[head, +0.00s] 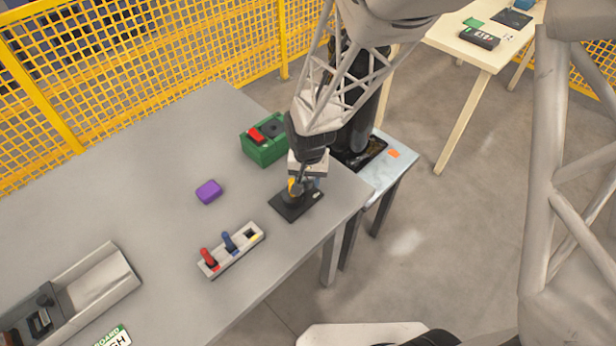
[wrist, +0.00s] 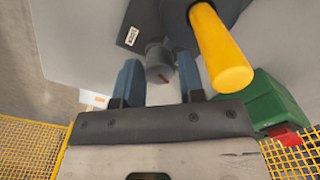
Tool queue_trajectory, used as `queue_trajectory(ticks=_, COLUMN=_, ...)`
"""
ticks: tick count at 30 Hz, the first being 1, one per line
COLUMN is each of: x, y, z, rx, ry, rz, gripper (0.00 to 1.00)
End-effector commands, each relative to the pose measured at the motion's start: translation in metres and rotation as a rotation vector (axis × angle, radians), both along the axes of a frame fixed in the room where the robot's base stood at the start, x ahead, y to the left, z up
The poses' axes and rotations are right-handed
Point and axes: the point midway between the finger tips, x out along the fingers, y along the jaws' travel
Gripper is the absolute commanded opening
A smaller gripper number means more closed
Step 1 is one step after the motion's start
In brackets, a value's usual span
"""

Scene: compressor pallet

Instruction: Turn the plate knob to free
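The plate (head: 312,207) is a dark square on the grey table near its right edge. It also shows in the wrist view (wrist: 126,38), with a small white label. A round grey knob (wrist: 158,62) with a red mark stands at the plate. My gripper (head: 302,182) is over the plate, pointing down. In the wrist view its two blue fingers (wrist: 158,72) are apart, one on each side of the knob, with gaps showing; contact is not seen. A yellow handle (wrist: 222,52) rises beside the fingers, close to the camera. My gripper partly hides the knob in the head view.
A holder (head: 231,252) with red and blue handles and a yellow-marked slot stands in front of the plate. A green box (head: 262,152) with a red part is behind it. A purple block (head: 208,191) lies left. A grey tray (head: 105,285) is at lower left.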

Motion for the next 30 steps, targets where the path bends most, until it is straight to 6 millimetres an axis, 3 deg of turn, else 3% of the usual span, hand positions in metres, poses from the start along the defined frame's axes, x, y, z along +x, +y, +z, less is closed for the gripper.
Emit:
queue_trajectory(ticks=1, x=0.0000, y=0.0000, z=0.0000, rx=0.000, ry=0.000, rz=0.000, gripper=0.44)
queue_trajectory(ticks=3, x=0.0000, y=0.0000, z=0.0001, rx=0.000, ry=0.000, rz=0.000, gripper=0.55)
queue_trajectory(ticks=17, x=-0.0002, y=0.0004, z=0.0004, rx=0.000, ry=0.000, rz=-0.027, gripper=0.55)
queue_trajectory(ticks=30, x=-0.0002, y=0.0000, z=0.0002, rx=0.000, ry=0.000, rz=-0.242, gripper=0.55)
